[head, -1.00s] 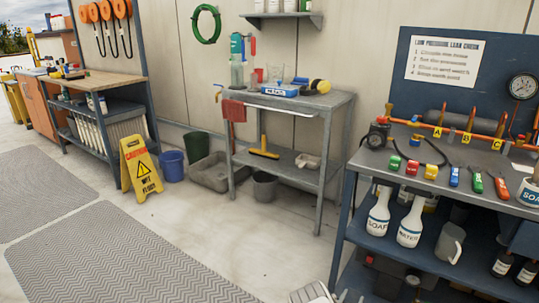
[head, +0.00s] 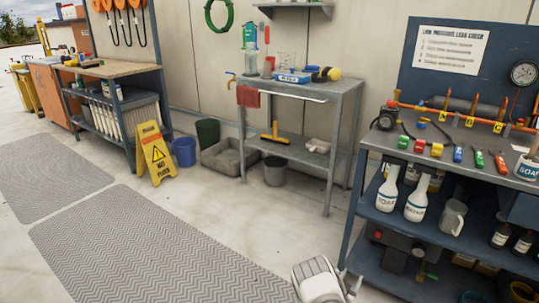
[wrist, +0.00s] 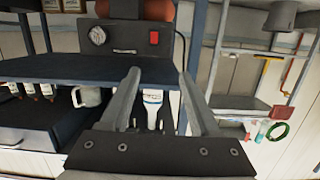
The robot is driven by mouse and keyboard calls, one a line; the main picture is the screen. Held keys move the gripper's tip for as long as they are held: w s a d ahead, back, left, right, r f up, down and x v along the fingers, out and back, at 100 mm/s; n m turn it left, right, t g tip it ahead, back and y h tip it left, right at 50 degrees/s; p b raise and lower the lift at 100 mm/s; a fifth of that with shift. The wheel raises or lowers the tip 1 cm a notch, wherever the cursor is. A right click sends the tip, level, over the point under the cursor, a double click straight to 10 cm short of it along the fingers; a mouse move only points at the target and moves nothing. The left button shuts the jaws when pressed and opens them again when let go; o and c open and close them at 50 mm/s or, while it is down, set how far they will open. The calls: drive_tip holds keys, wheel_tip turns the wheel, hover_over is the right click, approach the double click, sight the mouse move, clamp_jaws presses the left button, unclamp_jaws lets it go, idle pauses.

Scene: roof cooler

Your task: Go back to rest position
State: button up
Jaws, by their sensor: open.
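My gripper (wrist: 160,85) shows in the wrist view with its two grey fingers apart. I see nothing held between them. A white bottle (wrist: 153,108) shows in the gap beyond the fingers; I cannot tell its exact distance. The wrist picture is turned, with the blue bench shelf (wrist: 75,70) across its upper left. In the head view, a white part of my arm shows at the bottom edge, in front of the blue bench (head: 352,220). The fingers cannot be made out there.
The blue bench holds colored clips and a pipe rig on top, with a soap bottle (head: 388,190) and a mug (head: 453,216) below. A grey cart (head: 330,95), yellow wet floor sign (head: 155,152) and blue bucket (head: 184,152) stand behind. The grey mat (head: 150,245) area is clear.

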drive_tip(key=w+a+r+g+y, duration=0.1)
drive_tip(key=w+a+r+y, duration=0.1)
drive_tip(key=w+r, duration=0.6)
drive_tip(key=s+a+r+g+y, duration=0.1)
drive_tip(key=s+a+r+y, duration=0.15)
drive_tip(key=r, duration=0.65)
drive_tip(key=s+a+r+y, duration=0.1)
drive_tip(key=a+r, duration=0.2)
drive_tip(key=r, duration=0.6)
drive_tip(key=s+a+r+g+y, duration=0.1)
drive_tip(key=a+r, duration=0.2)
drive_tip(key=r, duration=0.7)
drive_tip(key=s+a+r+n+g+y, duration=0.1)
drive_tip(key=s+a+r+n+y, duration=0.15)
drive_tip(key=s+r, duration=0.65)
drive_tip(key=s+a+r+n+g+y, duration=0.1)
drive_tip(key=s+a+r+n, duration=0.15)
drive_tip(key=s+r, duration=0.6)
drive_tip(key=s+f+n+g+h, duration=0.1)
drive_tip(key=s+f+n+g, duration=0.1)
drive_tip(key=s, duration=2.2)
wheel_tip(320, 180, up, 29)
drive_tip(key=p, duration=2.8)
drive_tip(key=shift+s+a+g, duration=0.3)
drive_tip(key=shift+s+a, duration=0.05)
